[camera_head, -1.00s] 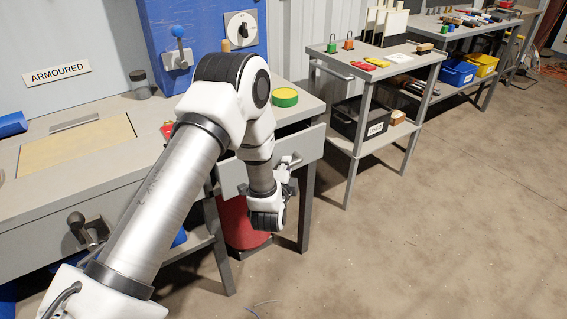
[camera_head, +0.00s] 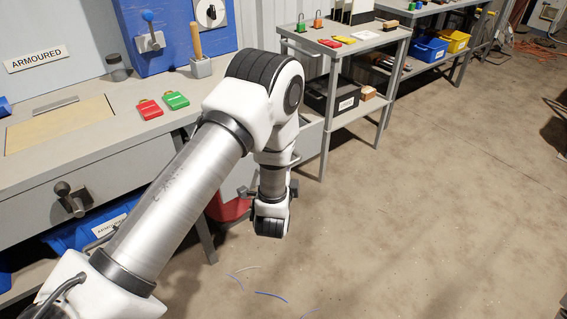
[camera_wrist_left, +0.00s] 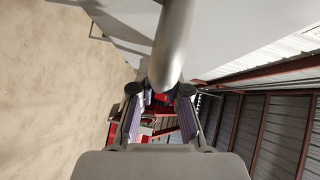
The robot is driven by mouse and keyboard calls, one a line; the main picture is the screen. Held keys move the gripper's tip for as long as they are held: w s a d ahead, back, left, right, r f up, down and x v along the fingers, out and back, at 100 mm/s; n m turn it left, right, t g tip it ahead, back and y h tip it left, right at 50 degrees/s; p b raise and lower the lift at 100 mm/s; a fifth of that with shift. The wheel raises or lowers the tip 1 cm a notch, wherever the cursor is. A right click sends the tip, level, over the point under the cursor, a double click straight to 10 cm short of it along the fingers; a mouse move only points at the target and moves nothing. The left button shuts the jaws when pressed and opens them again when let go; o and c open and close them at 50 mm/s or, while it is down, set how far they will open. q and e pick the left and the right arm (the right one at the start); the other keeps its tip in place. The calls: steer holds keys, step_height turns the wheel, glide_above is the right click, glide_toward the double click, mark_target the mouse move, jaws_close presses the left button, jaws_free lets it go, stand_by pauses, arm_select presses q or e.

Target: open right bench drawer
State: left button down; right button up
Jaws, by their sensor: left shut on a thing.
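The right bench drawer (camera_head: 311,137) shows as a grey front beside my left arm in the head view. My arm hides most of it, so how far out it stands is unclear. In the left wrist view a grey bar handle (camera_wrist_left: 175,45) runs between the fingers of my left gripper (camera_wrist_left: 160,92), which is shut on it. The pale drawer face (camera_wrist_left: 235,30) lies beyond the handle. In the head view the left fingertips are hidden behind my wrist. My right gripper is not in view.
A red bin (camera_head: 228,207) stands under the bench. Cable bits (camera_head: 270,296) lie on the floor.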

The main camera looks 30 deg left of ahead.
arm_select(q)
steer(key=c, duration=1.1)
jaws_free()
steer(key=shift+c, duration=0.2)
steer(key=shift+s, duration=0.1)
steer(key=v, duration=1.2)
steer(key=shift+f, duration=0.1)
